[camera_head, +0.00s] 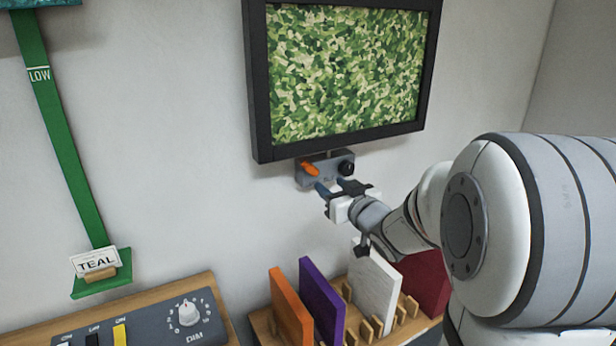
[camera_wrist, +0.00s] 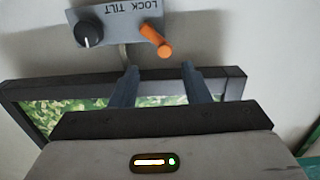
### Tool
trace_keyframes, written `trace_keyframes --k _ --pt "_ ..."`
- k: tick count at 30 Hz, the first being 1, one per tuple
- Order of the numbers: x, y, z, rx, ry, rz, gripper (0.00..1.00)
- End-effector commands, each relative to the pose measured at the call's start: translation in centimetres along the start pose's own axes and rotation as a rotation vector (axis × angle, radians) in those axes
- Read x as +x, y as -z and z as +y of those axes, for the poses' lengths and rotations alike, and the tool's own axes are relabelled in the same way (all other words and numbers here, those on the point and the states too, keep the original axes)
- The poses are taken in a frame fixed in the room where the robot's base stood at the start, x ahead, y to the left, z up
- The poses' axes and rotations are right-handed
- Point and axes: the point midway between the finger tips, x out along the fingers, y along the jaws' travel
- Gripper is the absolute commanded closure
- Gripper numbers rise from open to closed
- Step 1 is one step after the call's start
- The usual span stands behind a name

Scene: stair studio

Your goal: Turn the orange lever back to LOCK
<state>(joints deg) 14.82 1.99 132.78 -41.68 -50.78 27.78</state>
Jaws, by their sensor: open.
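The orange lever (camera_head: 310,169) is on a small grey control panel (camera_head: 325,171) below the wall screen. In the wrist view the orange lever (camera_wrist: 155,39) slants down and right, its round end towards my fingers. The panel's words LOCK and TILT appear upside down above it there; I cannot tell exactly which mark it points at. My gripper (camera_head: 331,186) is open just below and in front of the panel. In the wrist view the lever end is just beyond the gap of my gripper (camera_wrist: 158,70), apparently apart from both blue-grey fingers.
A black knob (camera_wrist: 90,33) shares the panel. The black-framed screen (camera_head: 345,70) is above it. Below stand coloured boards in a wooden rack (camera_head: 262,326). A green rail (camera_head: 65,140) and a dimmer panel (camera_head: 150,325) are at left. Bare wall lies left of the panel.

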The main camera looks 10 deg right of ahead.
Motion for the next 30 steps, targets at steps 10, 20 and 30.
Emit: trace_keyframes --k 10,20,30 --pt "3.4 0.3 -0.5 0.008 0.039 0.035 0.57" --pt "7.6 0.5 -0.5 0.007 0.036 0.035 0.57" --pt "7.9 0.5 -0.4 0.007 0.033 0.035 0.58"
